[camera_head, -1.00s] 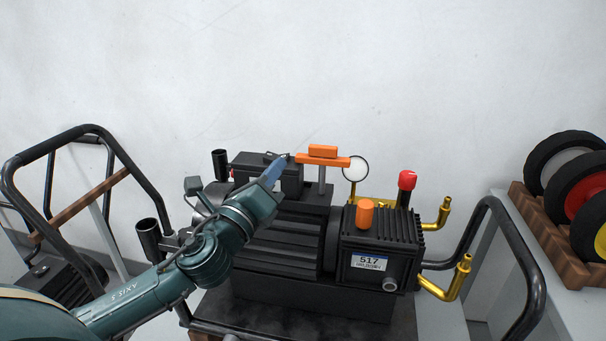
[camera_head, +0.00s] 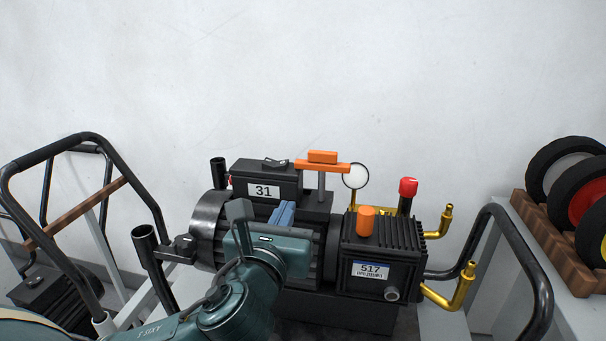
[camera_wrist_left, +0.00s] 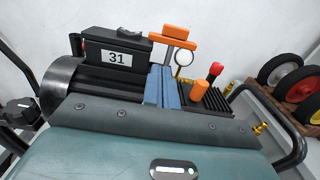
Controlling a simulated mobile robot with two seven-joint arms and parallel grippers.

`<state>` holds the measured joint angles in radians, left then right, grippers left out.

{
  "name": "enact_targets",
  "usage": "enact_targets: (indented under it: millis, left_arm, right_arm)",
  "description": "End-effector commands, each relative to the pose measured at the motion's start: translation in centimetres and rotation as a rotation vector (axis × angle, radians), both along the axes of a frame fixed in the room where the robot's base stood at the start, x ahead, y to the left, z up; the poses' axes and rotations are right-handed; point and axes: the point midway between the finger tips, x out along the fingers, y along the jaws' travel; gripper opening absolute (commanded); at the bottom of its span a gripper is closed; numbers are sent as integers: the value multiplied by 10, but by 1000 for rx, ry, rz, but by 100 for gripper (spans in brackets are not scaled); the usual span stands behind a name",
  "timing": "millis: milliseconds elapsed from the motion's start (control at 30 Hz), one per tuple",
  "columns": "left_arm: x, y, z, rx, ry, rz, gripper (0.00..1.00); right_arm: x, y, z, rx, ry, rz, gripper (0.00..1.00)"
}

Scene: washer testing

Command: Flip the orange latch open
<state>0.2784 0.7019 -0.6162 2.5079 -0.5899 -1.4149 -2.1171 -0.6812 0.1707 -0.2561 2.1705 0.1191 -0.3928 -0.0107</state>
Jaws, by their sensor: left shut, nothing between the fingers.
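The orange latch (camera_head: 318,166) is a flat bar with a small block on top. It lies level on a grey post above the black washer motor (camera_head: 208,220). It also shows in the left wrist view (camera_wrist_left: 172,40). My left gripper (camera_head: 283,213) has its blue fingers shut with nothing between them. It is below and slightly left of the latch in the head view, in front of the motor body and apart from the latch. In the left wrist view the shut fingers (camera_wrist_left: 161,87) point up toward the post. My right gripper is not in view.
A black box labelled 31 (camera_head: 263,185) with a rocker switch is left of the post. A round gauge (camera_head: 356,176), red knob (camera_head: 408,187), orange cap (camera_head: 365,221) and brass pipes (camera_head: 446,219) are to the right. Black cart handles flank the machine; wheels (camera_head: 568,165) stand far right.

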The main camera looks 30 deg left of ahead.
Motion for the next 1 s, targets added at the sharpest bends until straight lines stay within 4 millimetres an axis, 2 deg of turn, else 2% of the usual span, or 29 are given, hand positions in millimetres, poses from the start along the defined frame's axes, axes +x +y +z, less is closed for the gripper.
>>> enact_targets:
  millis: [167,267,700,833,1000]
  left_arm:
    - [11,3,0,1,-2,2,0]
    - [26,7,1,0,-2,3,0]
    - [112,29,0,-3,-2,3,0]
    - [127,32,0,-3,-1,1,0]
    - [136,34,0,-3,-1,1,0]
  right_arm:
    - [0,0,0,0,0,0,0]
    - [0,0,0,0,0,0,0]
    - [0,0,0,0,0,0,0]
    - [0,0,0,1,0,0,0]
    - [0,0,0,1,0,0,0]
